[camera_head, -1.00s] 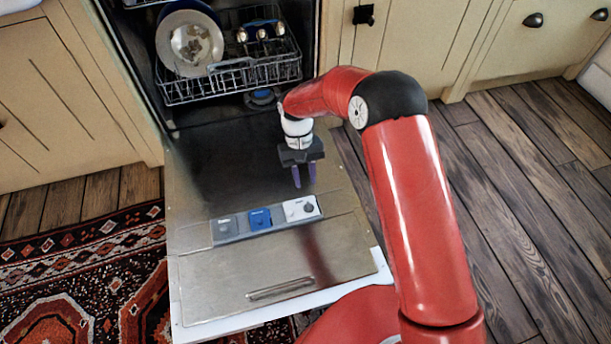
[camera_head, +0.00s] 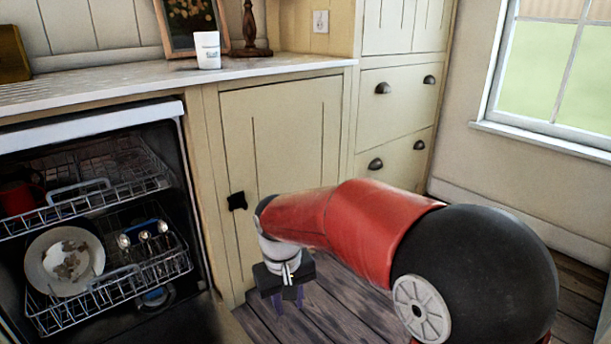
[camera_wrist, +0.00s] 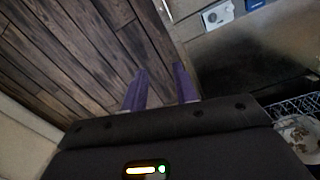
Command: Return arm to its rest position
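My gripper (camera_head: 289,297) points down over the wooden floor, just right of the dishwasher opening and in front of the cream cabinet door. In the wrist view its two purple fingers (camera_wrist: 160,88) stand apart with only floor and the door's edge between them. It holds nothing. My red arm reaches in from the lower right and is bent, with the black joint large in the head view.
The open dishwasher (camera_head: 90,220) is at left, with a dirty plate (camera_head: 72,262) in its lower rack (camera_head: 110,290). A white cup (camera_head: 207,50) stands on the counter (camera_head: 120,80). The cabinet (camera_head: 285,165) is close behind my gripper. A window (camera_head: 560,75) is at right.

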